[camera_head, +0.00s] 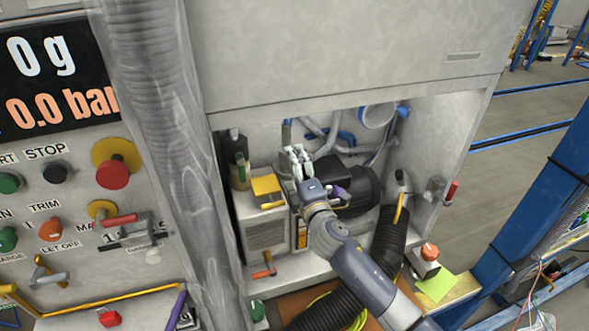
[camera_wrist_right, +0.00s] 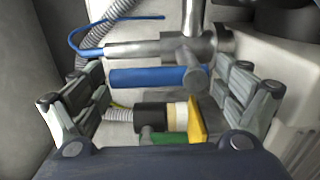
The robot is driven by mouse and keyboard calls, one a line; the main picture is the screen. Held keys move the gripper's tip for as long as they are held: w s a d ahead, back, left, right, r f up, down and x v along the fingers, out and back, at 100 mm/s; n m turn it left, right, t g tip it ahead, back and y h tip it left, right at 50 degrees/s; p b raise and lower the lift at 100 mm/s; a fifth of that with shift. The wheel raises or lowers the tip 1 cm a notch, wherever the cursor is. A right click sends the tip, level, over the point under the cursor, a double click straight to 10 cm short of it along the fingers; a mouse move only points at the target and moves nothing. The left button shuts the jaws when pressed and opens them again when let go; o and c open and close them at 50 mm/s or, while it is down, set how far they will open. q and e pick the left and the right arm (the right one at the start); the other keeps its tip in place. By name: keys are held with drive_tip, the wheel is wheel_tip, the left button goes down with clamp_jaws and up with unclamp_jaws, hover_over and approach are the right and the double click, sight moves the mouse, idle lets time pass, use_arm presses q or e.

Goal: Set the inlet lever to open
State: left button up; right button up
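My right gripper (camera_head: 297,160) reaches into the recess of the machine in the head view, above the area beside a beige box. In the right wrist view its two fingers (camera_wrist_right: 158,98) are spread wide, with nothing clamped between them. Between and beyond them, a blue bar-shaped handle (camera_wrist_right: 150,77) lies crosswise under a metal pipe fitting (camera_wrist_right: 185,48). A yellow plate (camera_wrist_right: 198,120) and a black cylinder (camera_wrist_right: 152,117) lie nearer. No label shows which handle is the inlet lever. My left gripper is in neither view.
The beige box (camera_head: 266,235) with a yellow top stands left of my arm. A black ribbed hose (camera_head: 390,240) runs down at the right. A red-tipped handle (camera_head: 451,191) is on the recess's right edge. The control panel (camera_head: 60,150) is at the far left.

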drive_tip(key=v, duration=1.2)
idle(0.5)
